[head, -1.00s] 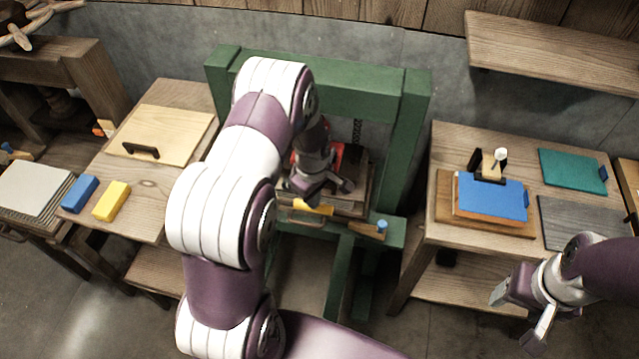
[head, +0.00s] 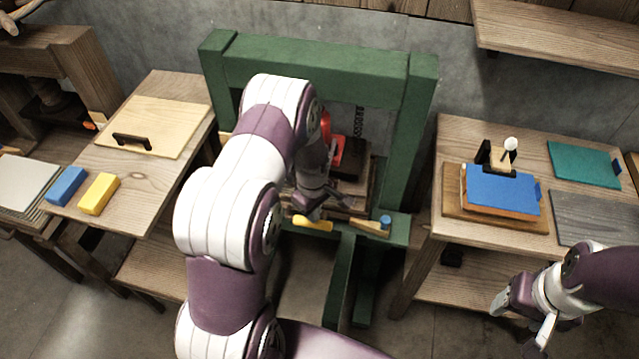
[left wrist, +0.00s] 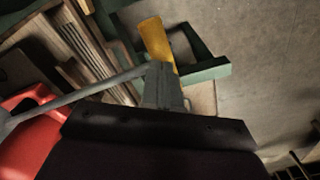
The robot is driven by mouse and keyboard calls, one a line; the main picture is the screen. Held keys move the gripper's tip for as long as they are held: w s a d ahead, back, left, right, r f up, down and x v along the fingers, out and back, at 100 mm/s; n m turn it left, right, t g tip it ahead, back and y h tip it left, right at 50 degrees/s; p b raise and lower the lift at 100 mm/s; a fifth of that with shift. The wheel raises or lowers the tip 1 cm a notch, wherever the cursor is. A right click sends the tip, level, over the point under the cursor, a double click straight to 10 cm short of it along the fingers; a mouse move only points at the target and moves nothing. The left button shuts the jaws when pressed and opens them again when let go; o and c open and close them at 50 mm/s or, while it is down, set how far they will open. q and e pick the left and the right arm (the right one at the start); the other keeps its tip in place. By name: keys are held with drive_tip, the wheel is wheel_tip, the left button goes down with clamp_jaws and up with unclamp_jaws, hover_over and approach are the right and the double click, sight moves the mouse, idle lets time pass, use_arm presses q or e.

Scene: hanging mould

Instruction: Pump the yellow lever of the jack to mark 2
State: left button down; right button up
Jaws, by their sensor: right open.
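The green press frame (head: 318,66) stands in the middle, with the red jack body (head: 337,150) partly hidden behind my left arm. The jack's yellow lever (head: 312,223) sticks out at the front, low by the crossbar. In the left wrist view its yellow end (left wrist: 156,42) shows beyond a grey finger, and a grey rod (left wrist: 85,93) runs from the red body to that finger. My left gripper (head: 320,203) is at the lever, but its grip is unclear. No marks are legible. My right gripper (head: 519,315) is open and empty at the lower right.
The left table (head: 145,185) holds a board with a black handle, a blue block (head: 66,187) and a yellow block (head: 99,194). The right table (head: 430,195) holds blue, teal and grey plates. A blue-topped peg (head: 386,220) is on the crossbar near the lever.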

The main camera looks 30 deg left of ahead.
use_arm(q)
wheel_tip(320, 180, down, 4)
drive_tip(key=shift+r+b, duration=0.25)
drive_tip(key=shift+b, duration=0.75)
wheel_tip(320, 180, up, 14)
drive_tip(key=p, duration=1.1)
drive_tip(key=shift+f, duration=0.15)
wheel_tip(320, 180, down, 11)
drive_tip(key=b, duration=0.8)
drive_tip(key=shift+r, duration=0.4)
wheel_tip(320, 180, up, 16)
drive_tip(key=p, duration=1.3)
